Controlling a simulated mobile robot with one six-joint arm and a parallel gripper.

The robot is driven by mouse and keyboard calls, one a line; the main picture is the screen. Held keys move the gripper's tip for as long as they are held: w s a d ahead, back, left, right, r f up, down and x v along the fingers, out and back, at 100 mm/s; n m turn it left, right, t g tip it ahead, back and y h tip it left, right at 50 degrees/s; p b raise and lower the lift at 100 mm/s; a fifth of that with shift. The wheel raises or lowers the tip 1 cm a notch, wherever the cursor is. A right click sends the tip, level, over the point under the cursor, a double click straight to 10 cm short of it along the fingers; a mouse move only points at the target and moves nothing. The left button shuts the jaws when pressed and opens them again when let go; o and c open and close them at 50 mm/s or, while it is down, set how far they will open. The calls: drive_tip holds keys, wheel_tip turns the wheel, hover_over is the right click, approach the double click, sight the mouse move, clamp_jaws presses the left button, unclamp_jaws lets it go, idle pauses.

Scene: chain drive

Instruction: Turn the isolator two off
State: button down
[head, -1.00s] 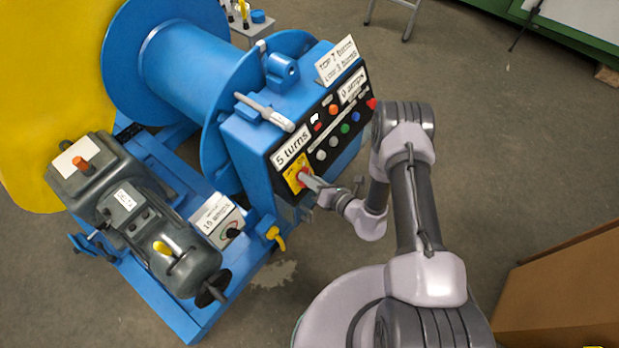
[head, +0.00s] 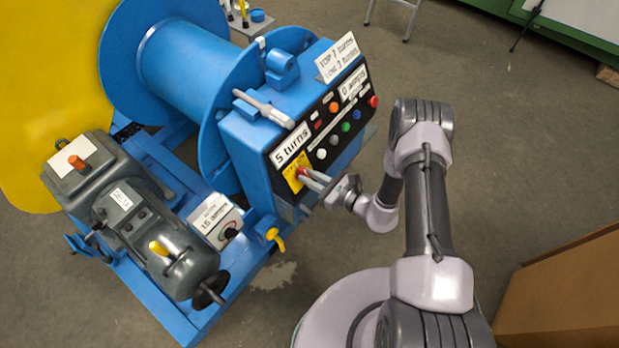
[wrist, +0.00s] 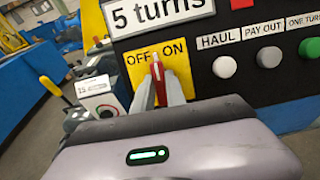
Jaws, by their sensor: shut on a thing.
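The isolator is a yellow plate (wrist: 133,70) marked OFF on the left and ON on the right, with a red handle (wrist: 159,84) at its middle. It sits at the lower left of the black panel, and in the head view the yellow plate (head: 290,178) shows beside my gripper. The handle points nearly straight up, between the two words. My gripper (wrist: 162,92) is shut on the handle, one finger on each side. In the head view my gripper (head: 313,179) reaches in from the right and hides part of the handle.
A "5 turns" display (wrist: 160,12) is just above the plate. White, green and other buttons line the panel to the right, the white button (wrist: 224,67) nearest. A small box with a dial (head: 217,222) and a yellow lever (head: 275,238) stand to the left and below.

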drive_tip(key=n+g+b, duration=0.1)
drive_tip(key=n, duration=0.4)
drive_tip(key=shift+f+y, duration=0.1)
drive_tip(key=shift+y, duration=0.2)
drive_tip(key=shift+n+g+b, duration=0.35)
drive_tip(key=shift+n+g, duration=0.35)
drive_tip(key=shift+n, duration=1.9)
drive_tip(key=c, duration=1.4)
unclamp_jaws()
drive_tip(key=shift+o, duration=0.2)
drive_tip(key=shift+d, duration=0.1)
drive_tip(key=p+v, duration=0.4)
drive_tip(key=v, duration=1.3)
drive_tip(key=shift+d, duration=0.2)
